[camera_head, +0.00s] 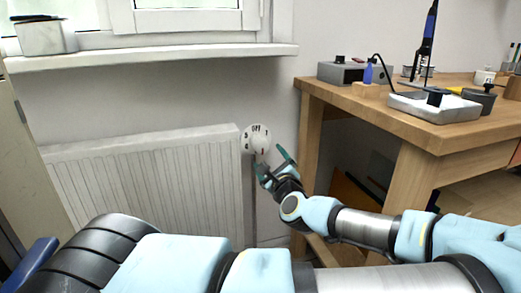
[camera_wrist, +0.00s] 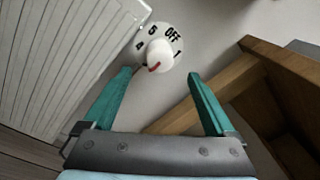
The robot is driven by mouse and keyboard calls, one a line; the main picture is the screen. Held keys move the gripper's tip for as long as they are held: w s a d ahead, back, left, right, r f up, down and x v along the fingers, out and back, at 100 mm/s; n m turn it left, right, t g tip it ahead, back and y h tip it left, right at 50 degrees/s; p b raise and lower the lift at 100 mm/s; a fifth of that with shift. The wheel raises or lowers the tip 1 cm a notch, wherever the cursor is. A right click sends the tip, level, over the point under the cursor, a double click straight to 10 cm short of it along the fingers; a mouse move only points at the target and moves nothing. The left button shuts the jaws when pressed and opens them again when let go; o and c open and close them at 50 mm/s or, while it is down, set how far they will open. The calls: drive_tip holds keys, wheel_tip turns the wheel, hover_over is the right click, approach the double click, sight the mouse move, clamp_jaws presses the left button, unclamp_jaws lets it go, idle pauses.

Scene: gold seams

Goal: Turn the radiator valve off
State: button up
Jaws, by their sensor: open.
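The white radiator valve (camera_head: 261,144) sits at the upper right corner of the radiator (camera_head: 150,175). It also shows in the wrist view as a round white knob (camera_wrist: 160,52) with a red mark at its lower left. The dial behind it (camera_wrist: 174,34) reads "OFF", "5" and "1"; the red mark points away from "OFF". My gripper (camera_head: 270,159) is just below and in front of the valve. In the wrist view its two green fingers (camera_wrist: 158,75) are spread wide and empty, with the knob ahead between and beyond their tips.
A wooden workbench (camera_head: 440,135) with tools stands to the right; its leg (camera_head: 309,150) is close to the valve. A window sill (camera_head: 160,56) juts out above the radiator. A pipe (camera_head: 254,210) runs down below the valve. Bare wall lies between valve and bench.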

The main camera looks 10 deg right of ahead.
sight(262, 148)
drive_tip(key=w, duration=0.9)
drive_tip(key=shift+w+a+b, duration=0.1)
drive_tip(key=shift+a+b, duration=0.25)
drive_tip(key=shift+f, duration=0.1)
drive_tip(key=c, duration=1.4)
